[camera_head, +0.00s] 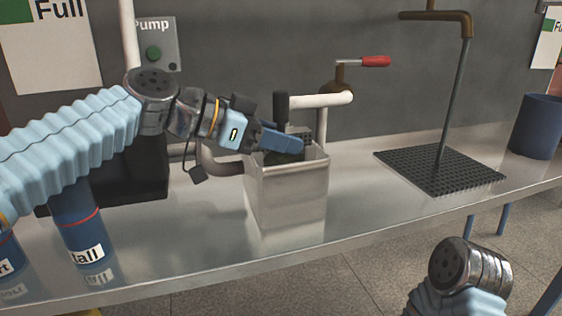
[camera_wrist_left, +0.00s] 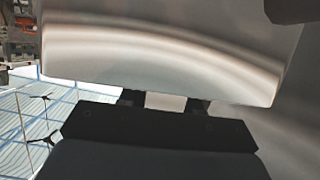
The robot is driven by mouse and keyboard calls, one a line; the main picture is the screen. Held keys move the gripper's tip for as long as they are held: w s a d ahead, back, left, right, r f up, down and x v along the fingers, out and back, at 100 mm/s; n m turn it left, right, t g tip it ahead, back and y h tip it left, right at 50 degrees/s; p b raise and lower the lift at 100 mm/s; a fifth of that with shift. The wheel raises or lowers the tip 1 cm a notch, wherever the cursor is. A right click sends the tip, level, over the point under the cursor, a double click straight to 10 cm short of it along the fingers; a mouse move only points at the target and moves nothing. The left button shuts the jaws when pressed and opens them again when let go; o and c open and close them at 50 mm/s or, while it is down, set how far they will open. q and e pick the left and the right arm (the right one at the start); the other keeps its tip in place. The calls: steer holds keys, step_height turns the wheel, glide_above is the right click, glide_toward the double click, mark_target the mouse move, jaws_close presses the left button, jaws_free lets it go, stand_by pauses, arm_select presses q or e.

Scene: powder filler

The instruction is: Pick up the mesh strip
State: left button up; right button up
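My left gripper (camera_head: 292,146) reaches in from the left over the open top of a square metal container (camera_head: 288,196) on the bench. In the left wrist view its two dark fingers (camera_wrist_left: 164,102) stand apart with a bright gap between them, in front of a shiny metal surface (camera_wrist_left: 160,55). A dark, perforated piece (camera_head: 305,136), perhaps the mesh strip, shows just behind the gripper at the container's rim; its lower part is hidden. I cannot tell whether the fingers touch it. My right gripper is out of view; only part of my right arm shows.
A white pipe (camera_head: 318,100) and red-handled valve (camera_head: 372,61) are behind the container. A black perforated plate (camera_head: 436,173) with a rod stands at right, near a blue cylinder (camera_head: 537,127). A blue labelled container (camera_head: 78,222) stands at left. The bench front is clear.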

arm_select(q)
jaws_close()
steer(key=shift+r, duration=0.15)
